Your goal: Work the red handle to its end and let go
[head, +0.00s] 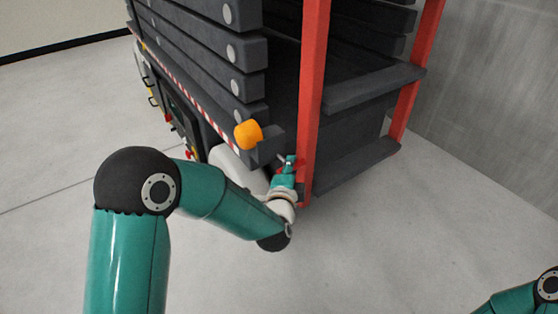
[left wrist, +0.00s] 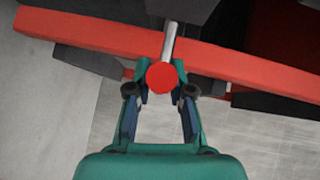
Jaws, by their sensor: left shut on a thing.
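The red handle shows in the left wrist view as a round red knob (left wrist: 161,77) on the end of a pale metal rod (left wrist: 170,42). My left gripper (left wrist: 161,88) is shut on the knob, with one finger on each side of it. In the head view my left gripper (head: 291,163) is at the lower end of the dark machine, close to a red upright post (head: 313,90). Only a little red of the handle shows there, and the gripper and wrist hide most of it. My right gripper is out of view.
The machine has stacked dark grey beams (head: 205,45), an orange lamp (head: 248,134) just above my left wrist and a red-and-white striped edge (head: 184,92). A second red post (head: 412,80) stands near a grey wall (head: 500,90). The pale floor (head: 400,250) in front is clear.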

